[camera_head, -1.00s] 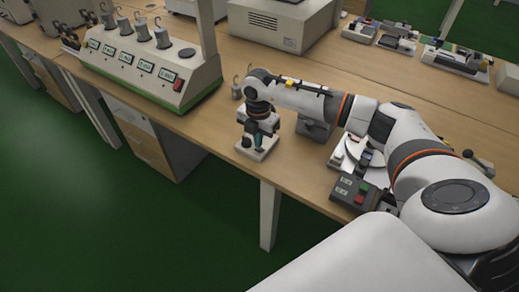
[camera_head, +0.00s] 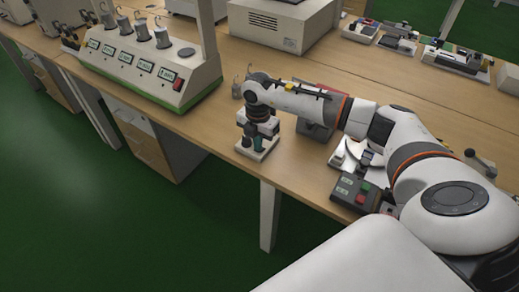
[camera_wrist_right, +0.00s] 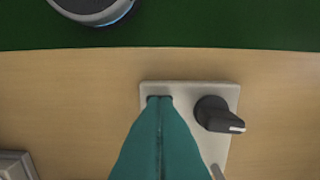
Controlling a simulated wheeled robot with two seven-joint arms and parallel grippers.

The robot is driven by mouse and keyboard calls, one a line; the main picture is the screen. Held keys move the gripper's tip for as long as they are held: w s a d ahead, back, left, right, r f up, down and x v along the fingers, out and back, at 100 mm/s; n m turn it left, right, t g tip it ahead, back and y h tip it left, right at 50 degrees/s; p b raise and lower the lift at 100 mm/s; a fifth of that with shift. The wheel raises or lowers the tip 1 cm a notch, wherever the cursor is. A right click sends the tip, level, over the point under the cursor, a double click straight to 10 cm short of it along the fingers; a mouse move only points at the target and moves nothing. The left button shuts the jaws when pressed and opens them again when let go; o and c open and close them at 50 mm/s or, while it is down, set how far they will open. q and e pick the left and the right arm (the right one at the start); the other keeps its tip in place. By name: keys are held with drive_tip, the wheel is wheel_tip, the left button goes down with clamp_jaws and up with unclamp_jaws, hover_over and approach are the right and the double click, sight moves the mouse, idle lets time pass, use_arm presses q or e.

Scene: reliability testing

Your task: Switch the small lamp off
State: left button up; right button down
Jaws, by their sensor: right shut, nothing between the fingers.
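A small pale plate (camera_wrist_right: 190,95) with a black rotary knob (camera_wrist_right: 217,115) lies on the wooden bench near its front edge. The knob has a white pointer mark facing right in the right wrist view. My right gripper (camera_wrist_right: 160,98) is shut and empty, with its teal fingertips over the plate, left of the knob and apart from it. In the head view my right gripper (camera_head: 256,144) points down over the same plate (camera_head: 249,155) and hides most of it. I cannot make out a lamp or whether it is lit. My left gripper is not in view.
A control box with green and red buttons (camera_head: 357,193) stands to the right at the bench edge. A red-topped grey device (camera_head: 316,132) stands behind my right wrist. A long multi-station tester (camera_head: 150,75) stands to the left. Bare bench lies between it and my gripper.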

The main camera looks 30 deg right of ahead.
drive_tip(key=shift+d, duration=0.15)
drive_tip(key=shift+r+p, duration=0.2)
drive_tip(key=shift+p, duration=0.1)
wheel_tip(320, 180, up, 6)
drive_tip(key=p, duration=0.4)
drive_tip(key=shift+r+p, duration=0.15)
drive_tip(key=shift+p, duration=0.25)
